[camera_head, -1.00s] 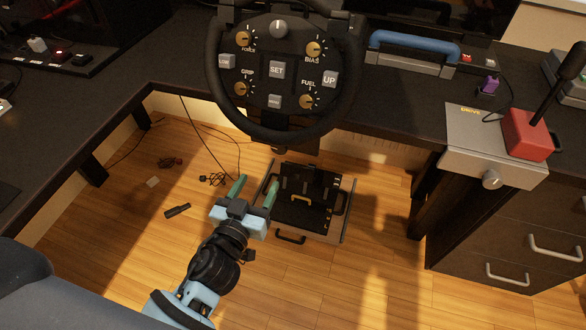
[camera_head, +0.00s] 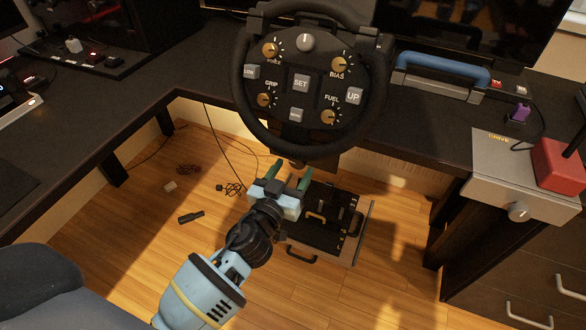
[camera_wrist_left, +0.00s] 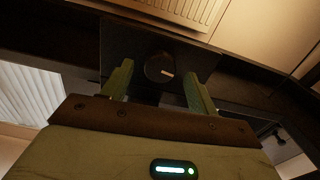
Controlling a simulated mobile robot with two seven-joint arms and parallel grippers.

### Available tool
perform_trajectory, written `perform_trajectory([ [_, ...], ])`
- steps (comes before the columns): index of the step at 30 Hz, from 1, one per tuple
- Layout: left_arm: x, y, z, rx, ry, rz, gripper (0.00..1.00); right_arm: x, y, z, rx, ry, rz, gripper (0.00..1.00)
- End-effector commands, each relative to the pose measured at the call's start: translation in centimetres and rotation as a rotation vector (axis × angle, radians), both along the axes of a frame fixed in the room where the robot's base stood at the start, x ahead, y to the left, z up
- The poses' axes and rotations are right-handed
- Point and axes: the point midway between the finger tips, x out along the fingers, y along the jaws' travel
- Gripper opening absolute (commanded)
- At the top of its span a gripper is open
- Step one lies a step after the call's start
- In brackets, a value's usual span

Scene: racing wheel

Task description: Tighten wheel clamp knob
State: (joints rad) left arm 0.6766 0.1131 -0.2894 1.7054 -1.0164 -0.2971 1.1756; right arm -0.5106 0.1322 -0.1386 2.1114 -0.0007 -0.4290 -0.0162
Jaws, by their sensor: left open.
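The racing wheel (camera_head: 300,83) is black, with dials and buttons, and stands at the desk's front edge. The clamp knob (camera_wrist_left: 160,67) is a dark round knob with a pale mark, on a dark plate in the left wrist view. In the head view the clamp area below the wheel is dark and the knob is hard to make out. My left gripper (camera_head: 286,176) is open, with green fingers pointing up below the wheel. In the left wrist view its fingers stand left and right of the knob, with nothing gripped. I cannot tell the remaining distance. My right gripper is not in view.
The dark desk (camera_head: 190,75) extends around the wheel. A pedal set (camera_head: 325,228) lies on the floor behind my left gripper. A grey box with a red shifter base (camera_head: 558,165) is at right, above drawers. Cables and a small black item (camera_head: 191,217) lie on the floor.

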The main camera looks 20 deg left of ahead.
Motion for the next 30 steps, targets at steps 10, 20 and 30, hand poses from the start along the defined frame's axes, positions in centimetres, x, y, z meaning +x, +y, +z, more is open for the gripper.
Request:
perform_trajectory([
  [10, 1.16, -0.02, -0.04, 0.002, 0.001, 0.000, 0.59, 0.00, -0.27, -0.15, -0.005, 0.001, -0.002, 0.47],
  [20, 1.14, -0.01, -0.02, 0.002, 0.001, 0.001, 0.32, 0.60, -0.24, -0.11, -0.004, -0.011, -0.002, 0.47],
  [30, 1.13, -0.01, -0.01, 0.014, 0.001, 0.001, 0.15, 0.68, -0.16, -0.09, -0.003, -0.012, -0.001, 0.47],
])
